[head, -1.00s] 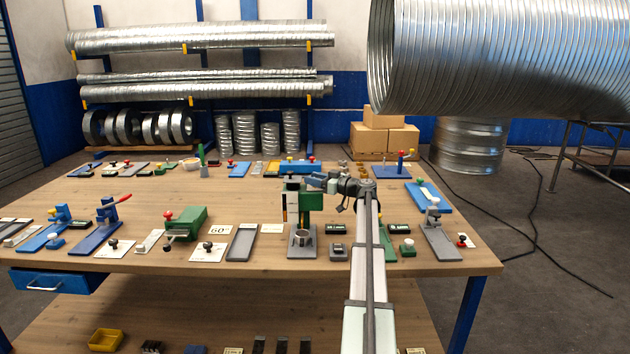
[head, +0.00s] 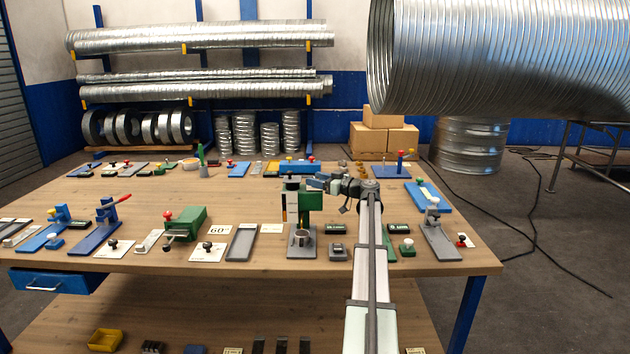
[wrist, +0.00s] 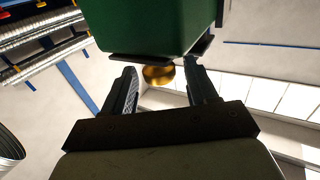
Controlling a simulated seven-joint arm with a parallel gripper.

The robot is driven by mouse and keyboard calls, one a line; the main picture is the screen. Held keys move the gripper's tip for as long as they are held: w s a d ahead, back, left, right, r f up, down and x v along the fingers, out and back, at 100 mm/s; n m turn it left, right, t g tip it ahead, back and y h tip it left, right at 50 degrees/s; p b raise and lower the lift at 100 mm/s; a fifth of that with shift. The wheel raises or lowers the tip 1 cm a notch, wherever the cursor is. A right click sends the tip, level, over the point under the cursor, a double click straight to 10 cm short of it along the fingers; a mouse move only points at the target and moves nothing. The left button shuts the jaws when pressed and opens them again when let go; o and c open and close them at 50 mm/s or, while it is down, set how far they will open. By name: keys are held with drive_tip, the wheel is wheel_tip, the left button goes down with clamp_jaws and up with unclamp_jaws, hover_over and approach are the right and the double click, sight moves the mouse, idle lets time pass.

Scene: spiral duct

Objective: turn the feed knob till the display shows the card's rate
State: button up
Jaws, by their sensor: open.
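A green machine (head: 310,200) with a dark upright and a grey base stands near the middle of the bench in the head view. In the wrist view its green housing (wrist: 150,25) fills the top. A round brass knob (wrist: 158,75) shows just below the housing, between my fingers; I cannot tell whether they touch it. My gripper (wrist: 162,72) is open. In the head view my gripper (head: 318,181) is at the upper right of the green machine. Small dark displays (head: 336,228) (head: 395,227) stand on the bench; their readings are too small to read. A white card (head: 217,230) seems to read 60.
A grey plate (head: 242,243) and a green block device (head: 185,224) lie left of the machine. A small grey device (head: 338,252) and a green block with a pale knob (head: 407,247) lie to the right. Bare bench top shows behind the front row.

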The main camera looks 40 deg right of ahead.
drive_tip(key=v, duration=1.2)
drive_tip(key=shift+s, duration=0.3)
